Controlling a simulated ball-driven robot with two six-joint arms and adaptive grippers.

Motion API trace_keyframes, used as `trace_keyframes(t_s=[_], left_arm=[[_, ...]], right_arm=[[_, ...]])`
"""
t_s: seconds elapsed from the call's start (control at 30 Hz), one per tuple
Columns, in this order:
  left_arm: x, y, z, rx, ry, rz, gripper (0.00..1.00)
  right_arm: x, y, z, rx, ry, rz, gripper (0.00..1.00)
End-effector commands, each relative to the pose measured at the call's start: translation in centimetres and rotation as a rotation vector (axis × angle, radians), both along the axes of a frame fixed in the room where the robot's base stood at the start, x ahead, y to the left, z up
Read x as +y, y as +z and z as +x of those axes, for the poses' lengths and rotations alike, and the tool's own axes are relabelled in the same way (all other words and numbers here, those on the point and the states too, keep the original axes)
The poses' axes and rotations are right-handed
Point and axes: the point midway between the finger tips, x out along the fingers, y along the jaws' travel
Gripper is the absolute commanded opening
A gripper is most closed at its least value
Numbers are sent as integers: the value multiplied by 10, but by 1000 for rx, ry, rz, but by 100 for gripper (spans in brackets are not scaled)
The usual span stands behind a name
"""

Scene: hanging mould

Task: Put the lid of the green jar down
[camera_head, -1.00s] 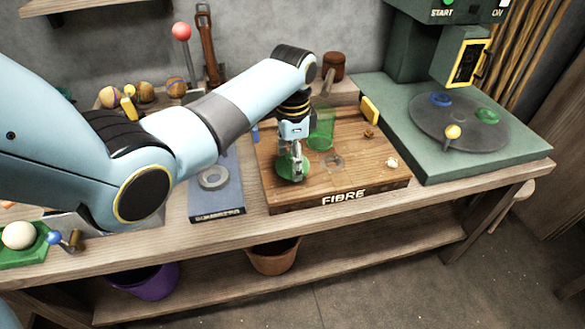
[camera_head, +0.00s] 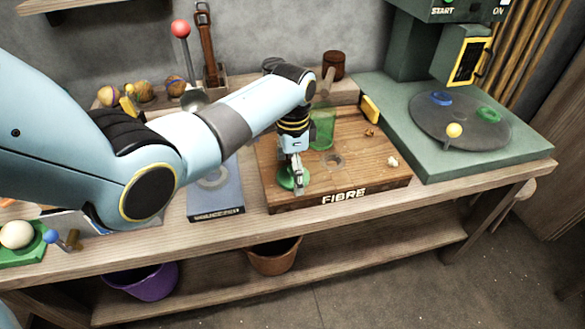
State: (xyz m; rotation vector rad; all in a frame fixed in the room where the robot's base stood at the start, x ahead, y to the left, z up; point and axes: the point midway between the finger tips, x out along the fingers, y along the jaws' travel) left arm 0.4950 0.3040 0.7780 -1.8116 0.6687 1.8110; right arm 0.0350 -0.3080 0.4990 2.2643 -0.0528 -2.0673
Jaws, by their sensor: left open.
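The green lid (camera_head: 287,182) lies on the wooden FIBRE board (camera_head: 330,188), near its front left. My left gripper (camera_head: 299,188) is open and points down right over the lid, hiding part of it. Whether a finger still touches the lid I cannot tell. The green see-through jar (camera_head: 323,128) stands on the board behind and to the right of the gripper. My right gripper does not show.
A blue block with a ring (camera_head: 214,180) lies left of the board. A green machine with a dark round plate (camera_head: 470,135) stands to the right. Small bits (camera_head: 392,162) lie on the board's right, otherwise fairly clear.

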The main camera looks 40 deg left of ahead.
Motion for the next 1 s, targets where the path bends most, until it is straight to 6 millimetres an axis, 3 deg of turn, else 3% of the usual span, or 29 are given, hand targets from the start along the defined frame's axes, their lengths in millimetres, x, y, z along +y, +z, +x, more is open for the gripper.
trace_keyframes(t_s=[0.23,0.5,0.7,1.0], left_arm=[[0,17,1,-3,0,0,92],[0,78,1,-4,0,2,92],[0,111,1,-1,0,0,92],[0,123,0,1,0,-1,92]], right_arm=[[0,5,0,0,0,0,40],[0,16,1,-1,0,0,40],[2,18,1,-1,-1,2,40],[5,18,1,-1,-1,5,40]])
